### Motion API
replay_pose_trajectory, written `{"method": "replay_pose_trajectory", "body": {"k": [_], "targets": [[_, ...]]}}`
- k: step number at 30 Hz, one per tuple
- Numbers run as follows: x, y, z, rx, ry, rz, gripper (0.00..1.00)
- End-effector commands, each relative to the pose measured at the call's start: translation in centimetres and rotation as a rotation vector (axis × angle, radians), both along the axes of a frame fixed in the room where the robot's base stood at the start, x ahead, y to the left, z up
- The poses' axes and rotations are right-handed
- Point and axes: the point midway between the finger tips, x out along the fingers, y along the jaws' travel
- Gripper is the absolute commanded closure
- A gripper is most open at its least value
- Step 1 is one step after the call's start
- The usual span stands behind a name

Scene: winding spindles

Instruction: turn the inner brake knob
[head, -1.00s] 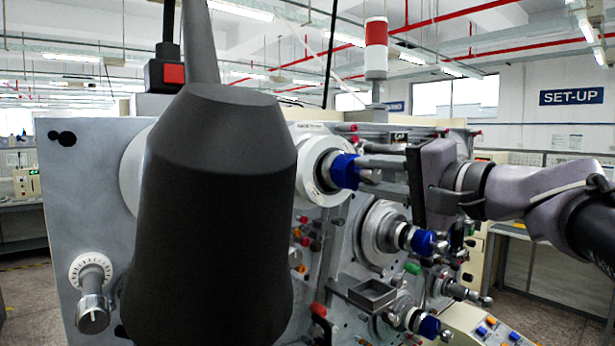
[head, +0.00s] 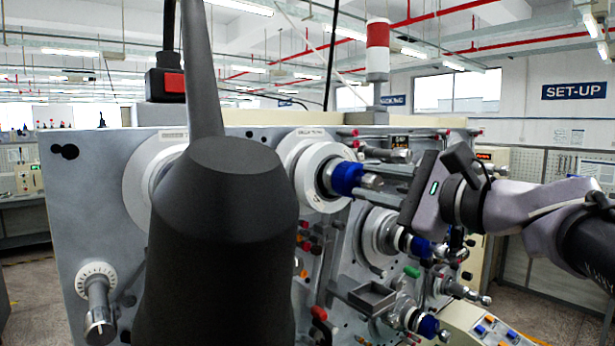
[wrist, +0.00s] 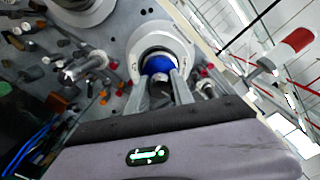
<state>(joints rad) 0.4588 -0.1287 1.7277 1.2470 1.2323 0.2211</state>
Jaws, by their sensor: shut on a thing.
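The inner brake knob, as I take it, is the blue knob (head: 346,178) on the upper spindle of the grey machine face, with a metal tip sticking out of it. In the wrist view the blue knob (wrist: 158,65) sits in front of a pale round flange, between my two fingers. My gripper (head: 370,190) reaches in from the right and is shut on this knob, with its body tilted. In the wrist view my gripper (wrist: 157,82) has one finger on each side; the exact contact is hard to see.
A lower spindle with a blue collar (head: 420,246) and a small metal tray (head: 370,296) sit below my gripper. A graduated dial (head: 98,290) is at the far left. A red and white signal light (head: 378,50) stands above. A large dark shape covers the machine's middle left.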

Motion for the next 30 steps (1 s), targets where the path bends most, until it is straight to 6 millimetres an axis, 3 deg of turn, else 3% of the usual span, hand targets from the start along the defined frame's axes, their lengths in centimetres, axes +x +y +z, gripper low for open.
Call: {"method": "replay_pose_trajectory", "body": {"k": [25, 26, 29, 30], "targets": [[0.03, -0.03, -0.12, 0.106, 0.073, -0.001, 1.00], [0.03, -0.03, -0.12, 0.106, 0.074, -0.001, 0.70], [0.02, -0.03, -0.10, 0.106, 0.072, 0.000, 0.50], [0.02, -0.03, -0.09, 0.106, 0.072, 0.000, 0.50]]}}
